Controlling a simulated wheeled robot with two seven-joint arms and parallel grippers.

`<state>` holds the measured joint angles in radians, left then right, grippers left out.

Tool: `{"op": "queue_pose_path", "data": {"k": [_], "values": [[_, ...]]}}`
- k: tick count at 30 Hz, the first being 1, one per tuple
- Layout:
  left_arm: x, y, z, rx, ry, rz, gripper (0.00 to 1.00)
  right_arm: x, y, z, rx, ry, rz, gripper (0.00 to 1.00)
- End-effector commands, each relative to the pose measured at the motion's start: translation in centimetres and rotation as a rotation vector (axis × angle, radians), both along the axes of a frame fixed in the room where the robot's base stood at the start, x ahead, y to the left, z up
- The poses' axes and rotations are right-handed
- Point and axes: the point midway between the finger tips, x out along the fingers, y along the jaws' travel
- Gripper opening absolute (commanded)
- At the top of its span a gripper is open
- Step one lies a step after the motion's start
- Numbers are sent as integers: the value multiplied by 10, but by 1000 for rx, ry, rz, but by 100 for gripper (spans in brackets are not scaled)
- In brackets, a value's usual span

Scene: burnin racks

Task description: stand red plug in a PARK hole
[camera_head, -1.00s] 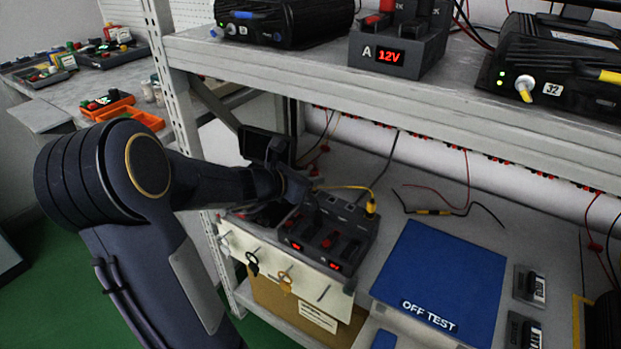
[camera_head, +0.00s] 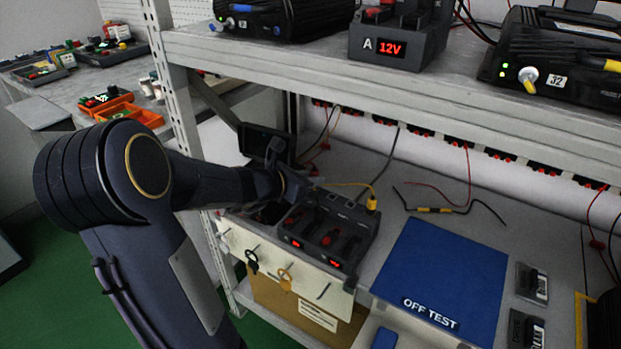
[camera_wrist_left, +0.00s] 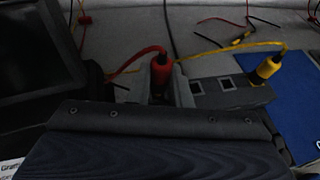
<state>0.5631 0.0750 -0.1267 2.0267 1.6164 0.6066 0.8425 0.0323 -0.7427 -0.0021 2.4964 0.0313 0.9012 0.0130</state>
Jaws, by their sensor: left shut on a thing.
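The red plug (camera_wrist_left: 160,72) is upright in the left wrist view, with its red cable running off to the left. My left gripper (camera_head: 291,188) is shut on it, left of the row of square holes (camera_wrist_left: 227,84). I cannot tell whether the plug's tip is in a hole. The holes are on the back of a dark dock (camera_head: 345,243) on the lower shelf. The yellow plug (camera_wrist_left: 268,68) stands at the right end of that row and also shows in the head view (camera_head: 371,204). No PARK label is readable. My right gripper is not in view.
A blue OFF TEST mat (camera_head: 445,265) lies right of the dock. A dark screen (camera_head: 265,144) stands behind my left wrist. The upper shelf edge (camera_head: 400,92) runs above, carrying a 12V dock (camera_head: 400,40). Loose wires (camera_head: 450,210) lie behind the mat.

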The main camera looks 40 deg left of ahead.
Motion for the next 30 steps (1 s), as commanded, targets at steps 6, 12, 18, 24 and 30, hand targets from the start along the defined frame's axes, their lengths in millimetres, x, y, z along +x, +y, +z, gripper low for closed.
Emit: {"op": "queue_pose_path", "data": {"k": [6, 12, 18, 24, 30], "values": [[0, 0, -2, 0, 0, 0, 0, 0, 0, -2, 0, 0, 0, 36], [0, 0, -6, 0, 0, 0, 0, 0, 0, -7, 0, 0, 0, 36], [0, 0, -9, 0, 0, 0, 0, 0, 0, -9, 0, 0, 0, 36], [0, 0, -8, 0, -1, 0, 0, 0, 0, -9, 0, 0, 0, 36], [0, 0, -9, 0, -1, 0, 0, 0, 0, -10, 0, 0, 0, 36]]}}
